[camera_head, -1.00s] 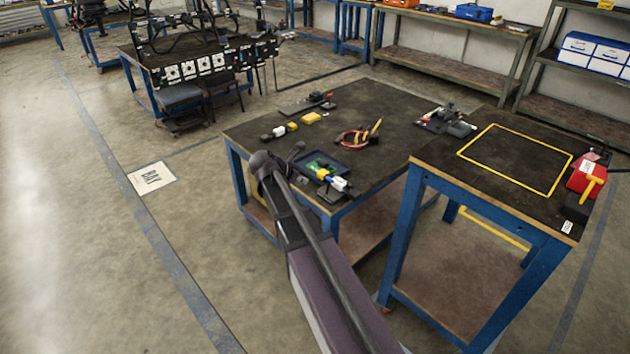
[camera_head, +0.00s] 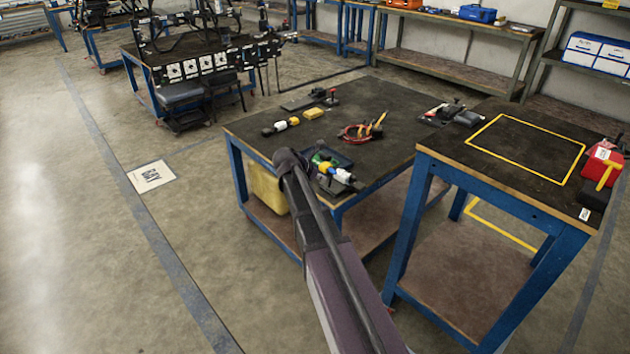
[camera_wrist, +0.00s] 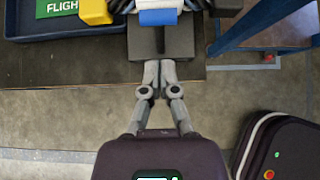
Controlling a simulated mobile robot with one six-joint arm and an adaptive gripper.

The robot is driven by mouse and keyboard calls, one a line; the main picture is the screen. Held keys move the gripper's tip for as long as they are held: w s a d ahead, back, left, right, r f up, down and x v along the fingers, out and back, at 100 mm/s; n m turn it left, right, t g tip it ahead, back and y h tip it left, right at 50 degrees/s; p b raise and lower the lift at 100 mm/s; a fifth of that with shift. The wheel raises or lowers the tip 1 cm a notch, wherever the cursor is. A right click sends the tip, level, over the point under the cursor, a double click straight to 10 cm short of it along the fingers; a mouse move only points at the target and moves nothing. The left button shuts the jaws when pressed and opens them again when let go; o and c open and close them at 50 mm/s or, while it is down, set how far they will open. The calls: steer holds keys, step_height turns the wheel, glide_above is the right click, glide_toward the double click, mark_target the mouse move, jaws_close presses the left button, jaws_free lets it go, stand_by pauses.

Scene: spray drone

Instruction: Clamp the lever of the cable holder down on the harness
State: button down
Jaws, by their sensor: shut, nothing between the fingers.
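A dark block (camera_wrist: 178,42) carrying a white part with a blue band (camera_wrist: 158,17) is at the top of the wrist view. It stands at the near edge of the middle table, and the blue and white part also shows in the head view (camera_head: 340,175). I take this as the cable holder with the harness, but no lever can be made out clearly. My gripper (camera_wrist: 159,63) is shut and empty, its fingertips at the near edge of the block. Whether they touch it I cannot tell. In the head view my arm hides the gripper.
A dark blue tray (camera_wrist: 60,25) with a green FLIGHT tag (camera_wrist: 57,8) lies left of the block, a yellow piece (camera_wrist: 96,11) at its corner. A second table (camera_head: 480,165) stands right.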

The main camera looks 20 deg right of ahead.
mark_target(331, 172)
steer(key=shift+w+d, duration=0.25)
steer(key=shift+d, duration=0.4)
steer(key=shift+w+d, duration=0.25)
steer(key=shift+d, duration=0.45)
steer(key=shift+w+d, duration=0.25)
steer(key=shift+d, duration=0.4)
steer(key=shift+p, duration=0.3)
